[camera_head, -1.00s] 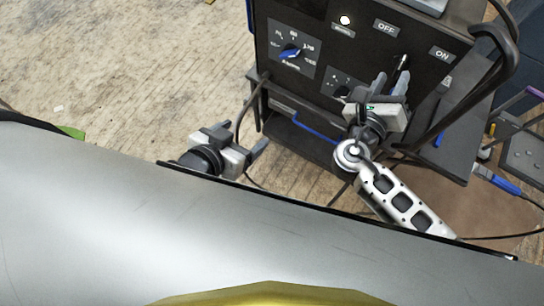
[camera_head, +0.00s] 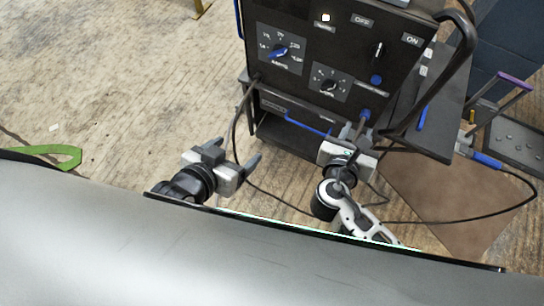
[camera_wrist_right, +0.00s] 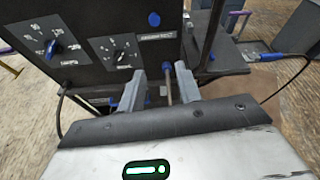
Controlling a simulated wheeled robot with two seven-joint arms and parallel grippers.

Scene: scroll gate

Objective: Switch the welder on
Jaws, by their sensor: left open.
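The welder (camera_head: 350,55) is a black box at the top of the head view. Its switch lever (camera_head: 378,50) sits between the OFF label (camera_head: 362,20) and the ON label (camera_head: 412,40); I cannot tell which way it is thrown. A small whitish lamp (camera_head: 326,18) is at the panel's top. My right gripper (camera_head: 352,137) is below the panel, apart from the lever. In the right wrist view its fingers (camera_wrist_right: 166,88) are spread, with a thin rod or cable showing between them. My left gripper (camera_head: 237,162) is open and empty, left of the welder's base.
The panel also has a blue dial (camera_head: 279,51) and a black dial (camera_head: 329,86). A black cable (camera_head: 243,115) hangs down the left side. A black curved handle (camera_head: 460,60) and a side shelf (camera_head: 440,125) are at the right.

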